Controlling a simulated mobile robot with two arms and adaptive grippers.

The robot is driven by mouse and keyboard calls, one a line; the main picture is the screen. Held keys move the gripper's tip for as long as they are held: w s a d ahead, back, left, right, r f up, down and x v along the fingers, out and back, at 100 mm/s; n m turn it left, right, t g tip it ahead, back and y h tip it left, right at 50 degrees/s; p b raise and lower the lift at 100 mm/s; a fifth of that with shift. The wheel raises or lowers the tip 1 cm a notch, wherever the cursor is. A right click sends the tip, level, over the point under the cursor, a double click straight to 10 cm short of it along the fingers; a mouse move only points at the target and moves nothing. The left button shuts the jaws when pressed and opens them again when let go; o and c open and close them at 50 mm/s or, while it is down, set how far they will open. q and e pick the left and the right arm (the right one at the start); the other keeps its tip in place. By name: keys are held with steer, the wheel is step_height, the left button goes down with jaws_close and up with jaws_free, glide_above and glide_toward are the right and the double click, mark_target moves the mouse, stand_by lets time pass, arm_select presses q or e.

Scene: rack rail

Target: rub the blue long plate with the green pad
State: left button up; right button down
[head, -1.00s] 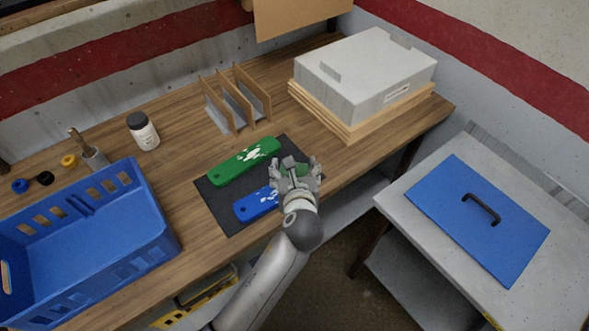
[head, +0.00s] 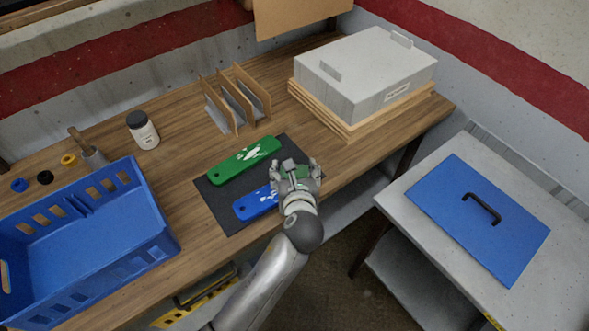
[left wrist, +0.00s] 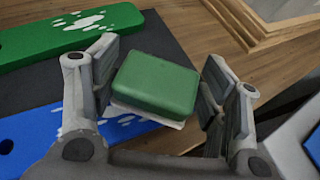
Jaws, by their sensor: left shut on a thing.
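The blue long plate (head: 257,204) lies on a dark mat (head: 222,217) on the wooden bench, with white marks toward its right end. My left gripper (head: 296,170) is shut on the green pad (left wrist: 158,80), which sits over the right part of the blue plate. In the left wrist view the blue plate (left wrist: 38,137) shows under and left of the pad, with white marks beside it. Whether the pad touches the plate is hard to tell. A green long plate (head: 240,164) with white marks lies behind the blue one. My right gripper is not in view.
A blue crate (head: 150,215) stands at the left. A white bottle (head: 143,131), an upright divider rack (head: 262,97) and a grey box (head: 365,75) on boards stand behind. A side table at the right holds a blue lid (head: 450,205).

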mark_target(269, 197)
arm_select(q)
steer(key=shift+f, duration=0.45)
steer(key=shift+s+a+r+p, duration=0.2)
steer(key=shift+s+a+p, duration=0.3)
steer(key=shift+p, duration=0.5)
steer(key=shift+s+a+p, duration=0.3)
steer(key=shift+a+p, duration=0.35)
steer(key=shift+a, duration=0.05)
steer(key=shift+s+a+f+p, duration=0.2)
steer(key=shift+a+p, duration=0.1)
steer(key=shift+a, duration=0.1)
steer(key=shift+s+a+r+p, duration=0.1)
steer(key=shift+s+a+p, duration=0.25)
steer(key=shift+a+p, duration=0.25)
steer(key=shift+s+a+f+p, duration=0.3)
steer(key=shift+s+a+p, duration=0.4)
steer(key=shift+a, duration=0.2)
